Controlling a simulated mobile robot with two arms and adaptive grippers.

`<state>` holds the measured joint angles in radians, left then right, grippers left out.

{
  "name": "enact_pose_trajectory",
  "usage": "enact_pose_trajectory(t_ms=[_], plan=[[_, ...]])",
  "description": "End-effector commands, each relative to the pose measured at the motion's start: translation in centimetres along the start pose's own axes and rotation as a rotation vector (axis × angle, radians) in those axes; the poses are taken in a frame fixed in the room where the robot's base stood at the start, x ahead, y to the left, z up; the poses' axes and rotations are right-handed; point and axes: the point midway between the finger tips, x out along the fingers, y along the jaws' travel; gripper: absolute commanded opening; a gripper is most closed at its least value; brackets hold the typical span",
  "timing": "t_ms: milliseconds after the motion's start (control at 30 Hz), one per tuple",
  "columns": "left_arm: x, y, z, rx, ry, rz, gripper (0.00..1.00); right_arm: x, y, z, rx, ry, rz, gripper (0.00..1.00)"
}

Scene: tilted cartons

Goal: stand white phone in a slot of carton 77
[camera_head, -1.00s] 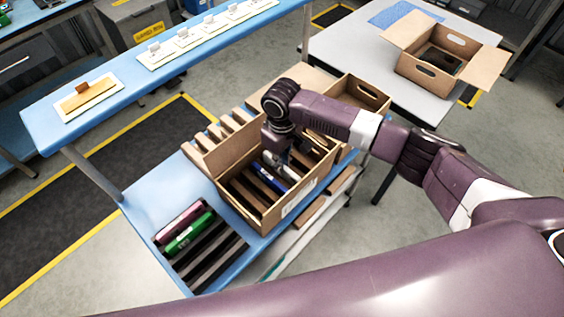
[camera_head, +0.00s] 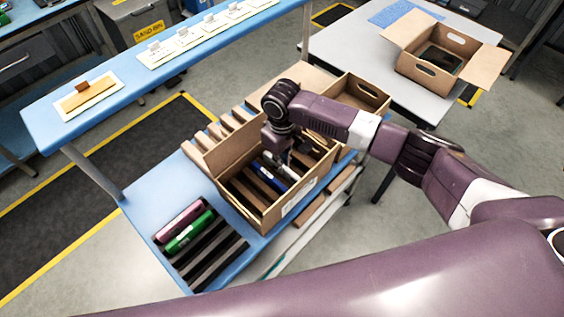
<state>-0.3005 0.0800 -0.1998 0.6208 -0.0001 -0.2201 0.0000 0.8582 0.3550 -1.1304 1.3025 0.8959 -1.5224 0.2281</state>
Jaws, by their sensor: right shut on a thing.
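An open carton with slots (camera_head: 255,211) stands tilted on the blue bench; a white label (camera_head: 298,196) is on its front wall, too small to read. My right gripper (camera_head: 282,157) points down into this carton. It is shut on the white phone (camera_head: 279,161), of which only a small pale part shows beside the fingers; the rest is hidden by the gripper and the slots. A blue phone (camera_head: 268,173) stands in a slot just left of it. My left gripper is not in view.
A black rack (camera_head: 215,258) with a green phone (camera_head: 189,232) and a pink phone (camera_head: 180,219) lies at the bench's front left. Another open carton (camera_head: 362,93) stands behind my right arm. A flapped carton (camera_head: 440,57) is on the white table (camera_head: 340,49).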

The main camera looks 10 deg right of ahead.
Motion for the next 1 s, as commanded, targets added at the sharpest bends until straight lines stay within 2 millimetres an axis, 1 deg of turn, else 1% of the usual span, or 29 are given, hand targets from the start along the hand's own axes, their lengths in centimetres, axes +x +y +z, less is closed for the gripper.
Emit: enact_pose_trajectory(t_ms=[133, 167, 333, 600, 733, 867, 1000], plan=[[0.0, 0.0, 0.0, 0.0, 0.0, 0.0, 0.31, 0.0, 0.0, 0.0, 0.0, 0.001, 0.0, 0.0], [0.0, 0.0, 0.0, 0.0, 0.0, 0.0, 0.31, 0.0, 0.0, 0.0, 0.0, 0.001, 0.0, 0.12], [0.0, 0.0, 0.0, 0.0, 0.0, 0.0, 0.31, 0.0, 0.0, 0.0, 0.0, 0.001, 0.0, 0.3], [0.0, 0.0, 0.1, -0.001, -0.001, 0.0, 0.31, 0.0, 0.0, 0.0, 0.0, 0.0, 0.0, 0.31], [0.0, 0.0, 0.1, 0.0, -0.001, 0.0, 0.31, -0.8, 0.0, 0.0, -0.001, 0.001, 0.0, 0.31], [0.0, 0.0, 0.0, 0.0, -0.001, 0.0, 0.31, -3.0, 0.1, -0.1, -0.001, 0.004, 0.001, 0.31], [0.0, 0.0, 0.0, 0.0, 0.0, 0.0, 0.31, -6.0, 0.1, -0.1, -0.001, 0.004, 0.0, 0.31]])
